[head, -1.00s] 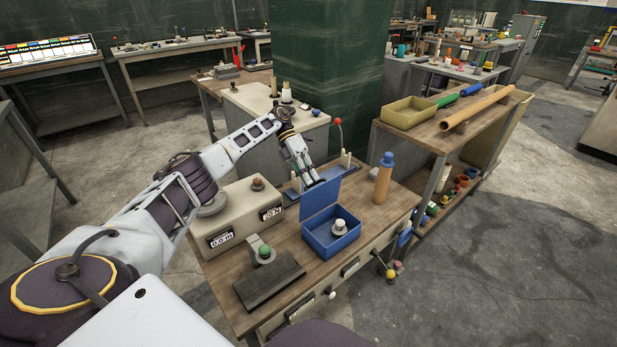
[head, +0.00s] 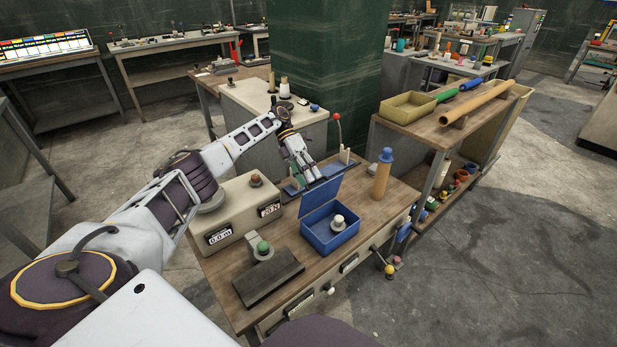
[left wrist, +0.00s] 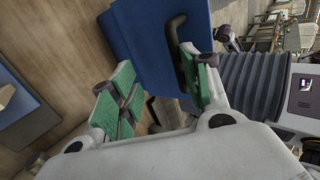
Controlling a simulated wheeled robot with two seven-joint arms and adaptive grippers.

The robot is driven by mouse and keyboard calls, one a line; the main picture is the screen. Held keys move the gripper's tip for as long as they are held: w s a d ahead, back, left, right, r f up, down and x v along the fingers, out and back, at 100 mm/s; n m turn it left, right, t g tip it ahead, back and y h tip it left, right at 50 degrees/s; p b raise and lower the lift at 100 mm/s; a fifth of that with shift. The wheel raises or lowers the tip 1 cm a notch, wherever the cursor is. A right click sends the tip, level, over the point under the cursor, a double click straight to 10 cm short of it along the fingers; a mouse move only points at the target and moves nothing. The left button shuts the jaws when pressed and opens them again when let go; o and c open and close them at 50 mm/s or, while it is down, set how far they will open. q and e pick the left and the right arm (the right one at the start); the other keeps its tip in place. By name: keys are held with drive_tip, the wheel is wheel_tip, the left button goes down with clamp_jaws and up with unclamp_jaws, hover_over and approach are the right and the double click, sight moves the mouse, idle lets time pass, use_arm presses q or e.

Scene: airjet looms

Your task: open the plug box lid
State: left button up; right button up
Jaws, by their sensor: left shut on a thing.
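The blue plug box (head: 318,243) sits on the wooden workbench, with a white-topped plug (head: 338,220) inside. Its blue lid (head: 321,203) stands raised at the back edge, so the box is open. My left gripper (head: 315,180) is behind the lid's upper edge. In the left wrist view, the green-padded fingers of my left gripper (left wrist: 155,75) flank the lid (left wrist: 145,35) and its dark handle (left wrist: 174,45). My right gripper is not in view.
A cream meter box (head: 235,218) stands left of the plug box, with a dark plate (head: 268,278) in front of it. A blue-capped tan bottle (head: 382,178) stands to the right. A blue stand with upright posts lies behind the lid.

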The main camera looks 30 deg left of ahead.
use_arm(q)
drive_tip(key=v, duration=0.7)
idle(0.5)
drive_tip(key=shift+r, duration=0.1)
idle(0.4)
wheel_tip(320, 180, up, 10)
drive_tip(key=p, duration=1)
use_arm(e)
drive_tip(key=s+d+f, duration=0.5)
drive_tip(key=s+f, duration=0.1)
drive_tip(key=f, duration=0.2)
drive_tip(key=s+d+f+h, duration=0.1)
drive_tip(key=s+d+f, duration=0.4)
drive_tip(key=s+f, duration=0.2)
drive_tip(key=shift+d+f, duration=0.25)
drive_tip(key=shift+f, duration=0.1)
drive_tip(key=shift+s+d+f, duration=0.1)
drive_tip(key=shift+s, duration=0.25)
